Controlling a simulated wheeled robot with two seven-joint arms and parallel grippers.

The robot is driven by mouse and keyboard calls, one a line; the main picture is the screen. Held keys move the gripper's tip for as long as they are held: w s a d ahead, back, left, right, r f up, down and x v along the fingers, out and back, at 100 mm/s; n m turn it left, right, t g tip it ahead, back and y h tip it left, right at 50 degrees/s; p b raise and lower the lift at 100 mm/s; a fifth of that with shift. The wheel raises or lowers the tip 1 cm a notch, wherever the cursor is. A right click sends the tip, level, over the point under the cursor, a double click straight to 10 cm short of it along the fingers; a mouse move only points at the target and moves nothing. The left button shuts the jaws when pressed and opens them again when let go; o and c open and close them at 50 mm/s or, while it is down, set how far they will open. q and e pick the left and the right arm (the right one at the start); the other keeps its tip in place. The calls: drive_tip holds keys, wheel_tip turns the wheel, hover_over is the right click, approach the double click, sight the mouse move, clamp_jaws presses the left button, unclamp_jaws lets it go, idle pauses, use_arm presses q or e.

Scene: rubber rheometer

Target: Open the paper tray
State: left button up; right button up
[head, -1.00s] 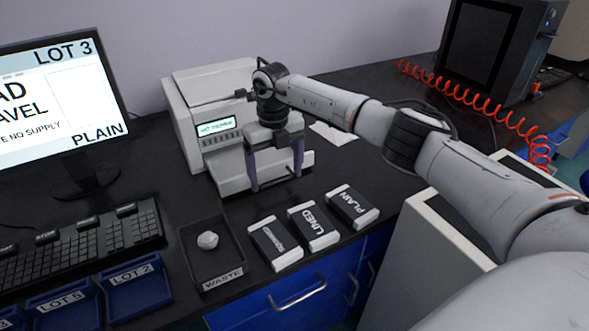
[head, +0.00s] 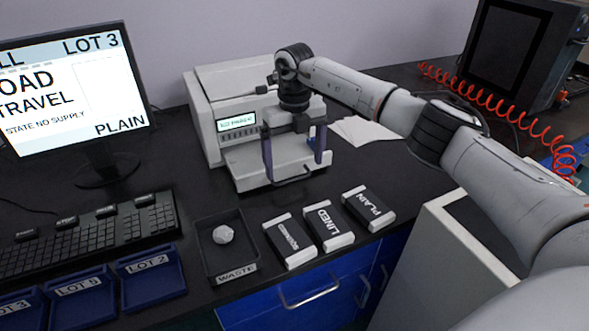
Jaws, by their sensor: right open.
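The white printer (head: 205,125) stands at the back of the black bench, with a small lit screen (head: 236,122) on its front that appears to read "NO PAPER". Its paper tray (head: 250,182) is the low front part, with a dark bar handle (head: 292,181) along its front edge. My right gripper (head: 294,160) is open and points down in front of the printer. Its two fingers are apart, just above the handle and near its ends; I cannot tell whether they touch it. The gripper hides part of the printer front. My left gripper is out of view.
Packs marked PLAIN (head: 368,208), LINED (head: 328,226) and one unclear label (head: 289,242) lie in front of the printer. A waste tray (head: 236,273) holds a crumpled ball. White sheets (head: 365,131) lie right of the printer. A monitor (head: 72,85) shows LOT 3, PLAIN.

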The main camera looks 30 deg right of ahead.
wheel_tip(320, 180, up, 7)
idle(0.3)
drive_tip(key=shift+s, duration=0.1)
idle(0.4)
